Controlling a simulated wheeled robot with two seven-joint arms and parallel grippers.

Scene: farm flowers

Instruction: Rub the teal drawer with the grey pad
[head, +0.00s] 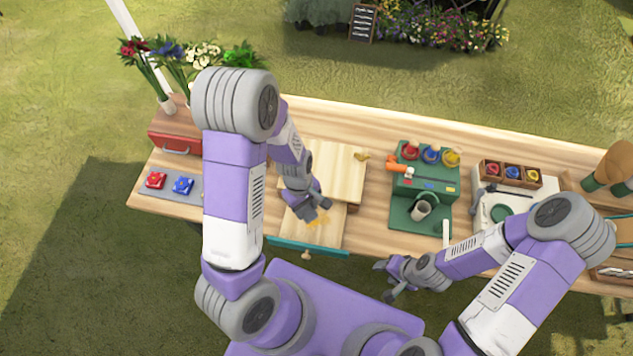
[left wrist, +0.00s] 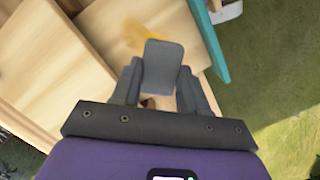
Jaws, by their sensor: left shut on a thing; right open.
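The teal drawer (head: 283,243) is pulled out of the wooden box at the table's front edge, showing its pale wood inside. Its teal front also shows in the left wrist view (left wrist: 208,42). A yellow-orange smear (head: 318,221) lies on the wood inside; it is partly behind the pad in the left wrist view (left wrist: 135,36). My left gripper (head: 322,203) is over the drawer, shut on the grey pad (left wrist: 162,66). I cannot tell if the pad touches the wood. My right gripper (head: 385,279) is open and empty, off the table's front edge.
The wooden box top (head: 340,168) stands behind the drawer. A red drawer box (head: 175,141) and a grey mat with red and blue items (head: 183,185) are at left. A green station (head: 424,190) is right of the box, with bare table between.

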